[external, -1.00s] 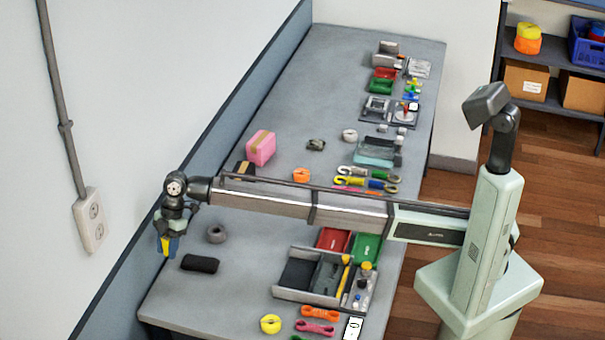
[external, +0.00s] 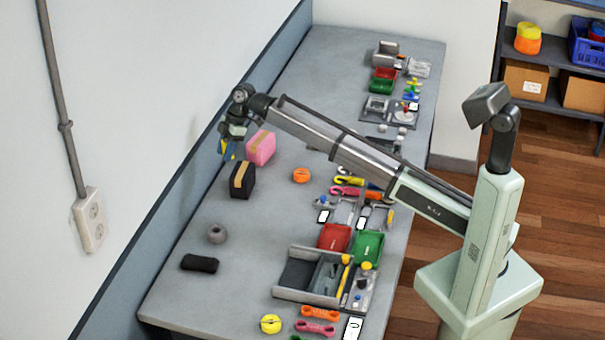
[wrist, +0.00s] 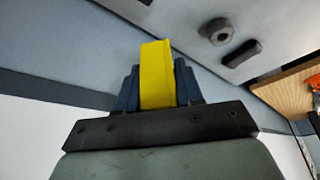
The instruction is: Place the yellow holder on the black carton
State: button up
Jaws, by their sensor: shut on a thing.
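The yellow holder (wrist: 157,75) is gripped between the two dark blue fingers of my gripper (wrist: 158,88) in the wrist view. In the external view my gripper (external: 227,149) hangs in the air near the wall panel, and only a little of the yellow holder shows there. The black carton (external: 237,182) stands on the bench with a tan strip over its top. My gripper appears above and slightly left of it in the picture, apart from it. The black carton is not seen in the wrist view.
A pink carton (external: 262,148) stands close behind the black carton. A grey ring (external: 217,233) and a black pad (external: 200,263) lie in front, and an orange roll (external: 301,175) lies to the right. The blue-grey wall panel (external: 190,190) runs along the left edge.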

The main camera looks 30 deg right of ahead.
send_over(236, 173)
jog(key=d, duration=0.1)
jog(key=shift+m, duration=0.4)
jog(key=shift+d+f, duration=0.15)
jog(key=shift+f, duration=2.15)
jog(key=shift+d+f, duration=0.1)
jog(key=shift+f, duration=2.2)
jog(key=shift+f, duration=0.1)
jog(key=o, duration=1.1)
jog(key=v, duration=1.2)
jog(key=shift+s, duration=0.2)
